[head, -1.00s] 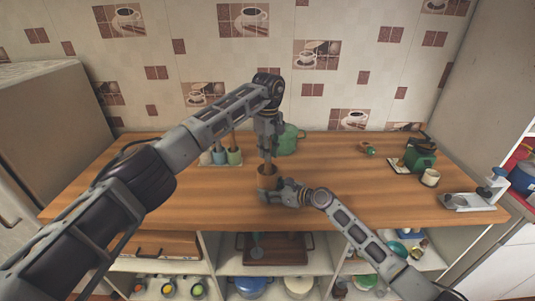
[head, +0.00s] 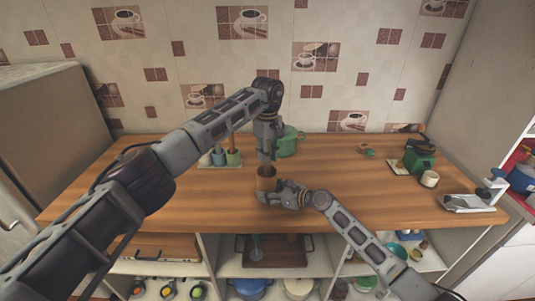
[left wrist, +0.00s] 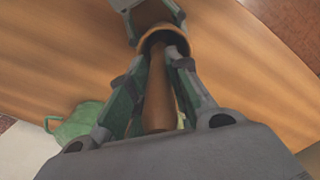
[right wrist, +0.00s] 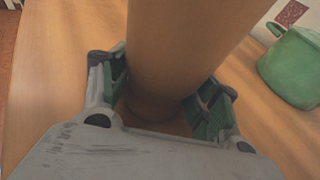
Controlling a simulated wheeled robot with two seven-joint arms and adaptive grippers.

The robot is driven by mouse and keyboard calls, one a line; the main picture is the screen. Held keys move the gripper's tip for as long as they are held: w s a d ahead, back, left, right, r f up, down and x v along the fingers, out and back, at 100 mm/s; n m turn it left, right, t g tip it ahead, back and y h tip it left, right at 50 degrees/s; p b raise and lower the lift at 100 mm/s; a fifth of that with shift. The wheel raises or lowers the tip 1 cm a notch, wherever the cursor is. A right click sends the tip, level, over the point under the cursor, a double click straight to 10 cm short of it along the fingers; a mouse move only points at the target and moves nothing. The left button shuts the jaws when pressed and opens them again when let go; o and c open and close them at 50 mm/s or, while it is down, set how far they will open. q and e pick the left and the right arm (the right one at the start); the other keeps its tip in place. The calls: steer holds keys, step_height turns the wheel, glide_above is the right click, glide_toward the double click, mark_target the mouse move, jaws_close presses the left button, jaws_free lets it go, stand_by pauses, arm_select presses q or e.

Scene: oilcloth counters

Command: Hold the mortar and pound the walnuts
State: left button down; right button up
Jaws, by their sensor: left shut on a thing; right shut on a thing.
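The brown wooden mortar (head: 266,171) stands near the middle of the counter. My right gripper (head: 273,191) is shut on it from the front; in the right wrist view the mortar (right wrist: 180,55) rises between the fingers. My left gripper (head: 266,157) is just above the mortar, pointing down, and is shut on the wooden pestle (left wrist: 158,95). In the left wrist view the pestle's far end goes inside the mortar's rim (left wrist: 165,32). The walnuts cannot be seen; the mortar's inside is hidden by the pestle and the left gripper.
A green pot (head: 288,143) stands close behind the mortar. A rack of utensil cups (head: 220,158) is at the back left. A green grinder (head: 420,156), a cream cup (head: 429,179) and a metal stand (head: 468,202) are at the right. The counter between them is clear.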

arm_select(q)
steer(key=shift+f, duration=1)
stand_by(0.3)
steer(key=shift+r, duration=0.1)
steer(key=shift+r, duration=0.9)
steer(key=shift+s+a+r, duration=0.1)
steer(key=shift+s+a+r, duration=0.3)
steer(key=shift+s+a, duration=0.1)
steer(key=shift+s, duration=0.05)
steer(key=shift+f, duration=1.45)
stand_by(0.8)
steer(key=shift+r, duration=0.15)
steer(key=shift+r, duration=0.9)
